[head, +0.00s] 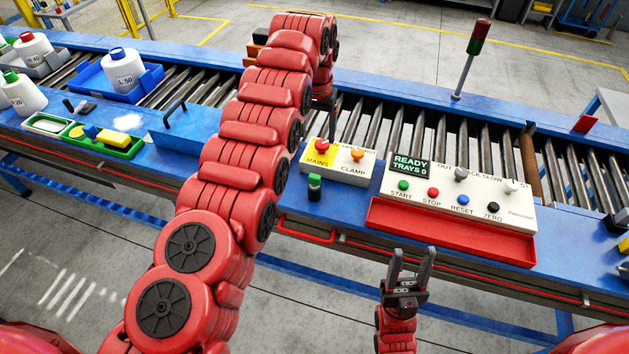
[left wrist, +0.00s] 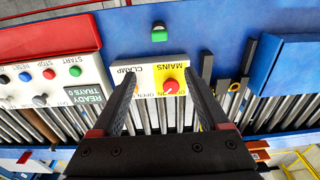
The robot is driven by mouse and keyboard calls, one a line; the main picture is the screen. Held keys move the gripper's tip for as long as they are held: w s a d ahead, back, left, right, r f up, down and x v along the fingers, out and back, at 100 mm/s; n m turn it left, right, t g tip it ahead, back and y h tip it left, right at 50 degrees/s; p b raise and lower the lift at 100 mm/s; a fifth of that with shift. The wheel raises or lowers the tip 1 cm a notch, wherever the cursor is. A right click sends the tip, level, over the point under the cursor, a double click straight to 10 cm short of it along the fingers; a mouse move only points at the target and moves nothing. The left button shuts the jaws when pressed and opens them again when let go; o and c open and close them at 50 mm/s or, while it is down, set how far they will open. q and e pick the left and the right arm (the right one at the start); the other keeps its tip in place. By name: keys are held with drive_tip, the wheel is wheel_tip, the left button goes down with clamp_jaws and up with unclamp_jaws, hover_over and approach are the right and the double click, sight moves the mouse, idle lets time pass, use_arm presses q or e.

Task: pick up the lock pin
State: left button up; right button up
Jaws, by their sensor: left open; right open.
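I cannot tell for sure which thing is the lock pin. Dark upright bars with a small yellow ring (left wrist: 235,90) show beside the control box in the left wrist view; my arm hides that place in the head view. A short black piece with a green top (head: 314,186) stands on the blue edge; it also shows in the left wrist view (left wrist: 159,34). My left gripper (head: 331,122) is open and empty above the MAINS/CLAMP box (head: 338,163); its fingers (left wrist: 165,95) frame that box. My right gripper (head: 408,262) is open and empty before the conveyor's front edge.
The control panel (head: 458,195) with a red tray (head: 450,232) stands right of the MAINS box. A signal lamp post (head: 470,58) rises behind the rollers.

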use_arm(q)
drive_tip(key=s+r, duration=0.1)
drive_tip(key=s, duration=0.1)
drive_tip(key=b, duration=1.2)
approach(314, 176)
drive_tip(key=shift+g, duration=0.4)
drive_tip(key=f, duration=0.6)
drive_tip(key=shift+w+d+f, duration=0.2)
drive_tip(key=shift+w+d, duration=0.1)
drive_tip(key=shift+f, duration=0.25)
drive_tip(key=f, duration=0.1)
drive_tip(key=f+p, duration=0.1)
drive_tip(key=f, duration=0.1)
drive_tip(key=shift+w+a+f, duration=0.1)
drive_tip(key=shift+a+f, duration=0.1)
drive_tip(key=shift+f, duration=0.05)
drive_tip(key=shift+d+f, duration=0.1)
drive_tip(key=shift+f, duration=0.3)
clamp_jaws()
